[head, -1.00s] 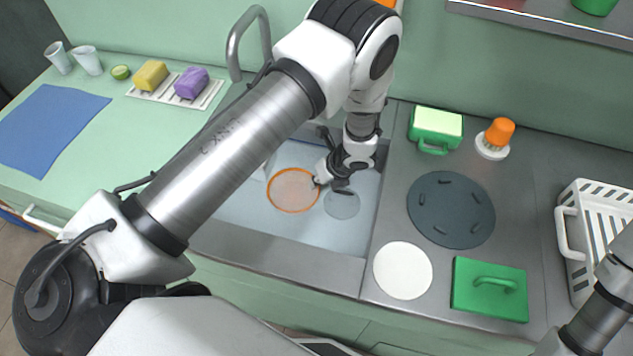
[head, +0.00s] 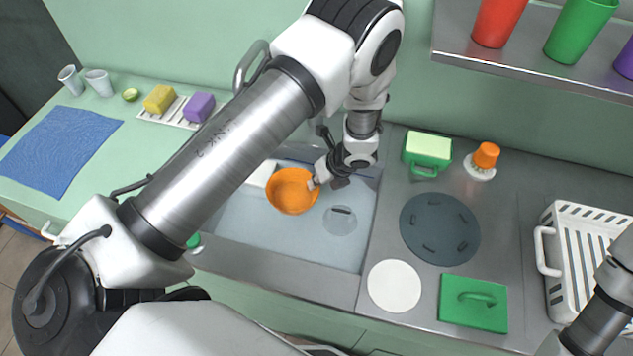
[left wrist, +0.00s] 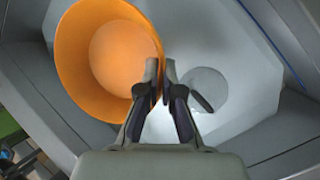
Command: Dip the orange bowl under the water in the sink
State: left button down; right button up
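The orange bowl (head: 291,193) is in the sink area, and its whole orange inside shows. It also shows in the left wrist view (left wrist: 88,75), slightly tilted. My left gripper (head: 318,182) is at the bowl's right side. In the left wrist view its fingers (left wrist: 161,72) are closed about the bowl's rim. The sink (head: 282,245) holds pale, see-through water. The bowl looks held at or above the water surface; the exact gap cannot be told. My right gripper is out of view; only part of that arm shows at the lower right.
A round drain (head: 340,221) lies right of the bowl. A faucet (head: 247,62) stands behind my left arm. To the right are a dark round mat (head: 440,229), a white disc (head: 394,286), a green lid-like block (head: 474,304) and a white rack (head: 597,219).

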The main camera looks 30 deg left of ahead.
pick_arm(q)
jog(key=shift+r+p, duration=3.3)
jog(key=shift+r, duration=1)
jog(key=shift+f, duration=0.1)
